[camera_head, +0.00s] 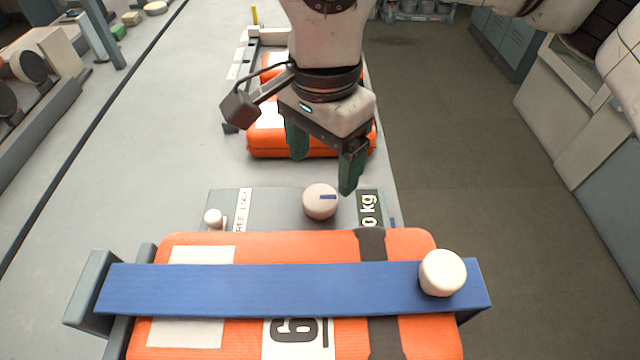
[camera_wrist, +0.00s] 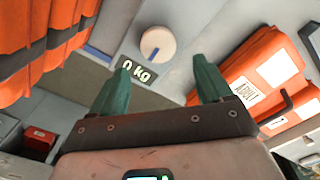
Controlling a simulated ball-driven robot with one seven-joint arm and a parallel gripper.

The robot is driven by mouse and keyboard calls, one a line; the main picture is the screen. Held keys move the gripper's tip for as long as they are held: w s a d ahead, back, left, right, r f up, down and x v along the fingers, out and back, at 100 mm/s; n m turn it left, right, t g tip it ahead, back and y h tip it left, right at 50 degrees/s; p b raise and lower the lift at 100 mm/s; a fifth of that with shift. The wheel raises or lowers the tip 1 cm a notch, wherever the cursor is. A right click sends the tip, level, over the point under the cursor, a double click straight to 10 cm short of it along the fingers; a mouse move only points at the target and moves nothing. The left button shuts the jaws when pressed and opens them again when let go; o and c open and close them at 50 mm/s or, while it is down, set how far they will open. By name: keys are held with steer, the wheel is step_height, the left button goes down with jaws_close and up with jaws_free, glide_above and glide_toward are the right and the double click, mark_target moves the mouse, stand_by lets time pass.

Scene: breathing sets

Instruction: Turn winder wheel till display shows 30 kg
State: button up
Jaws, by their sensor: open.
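The winder wheel (camera_head: 320,202) is a round cream knob with a short blue mark, on a grey box behind the strapped orange case. It also shows in the wrist view (camera_wrist: 158,44), just beyond the fingertips. The display (camera_head: 369,209) beside it is dark with white text; in the wrist view the display (camera_wrist: 139,71) reads 0 kg. My gripper (camera_head: 325,172) is open and empty, its green fingers above and behind the wheel, apart from it. In the wrist view my gripper (camera_wrist: 162,76) shows its fingers spread, with the wheel ahead of them.
A blue strap (camera_head: 270,289) with a white knob (camera_head: 442,273) crosses an orange case (camera_head: 300,246) in front. A small white knob (camera_head: 213,217) sits left of the wheel. More orange cases (camera_head: 280,143) lie behind. Dark floor (camera_head: 450,130) is open to the right.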

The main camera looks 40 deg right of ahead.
mark_target(323, 194)
steer(key=shift+f, duration=3.15)
steer(key=c, duration=1)
steer(key=shift+c, duration=0.2)
steer(key=shift+b, duration=0.4)
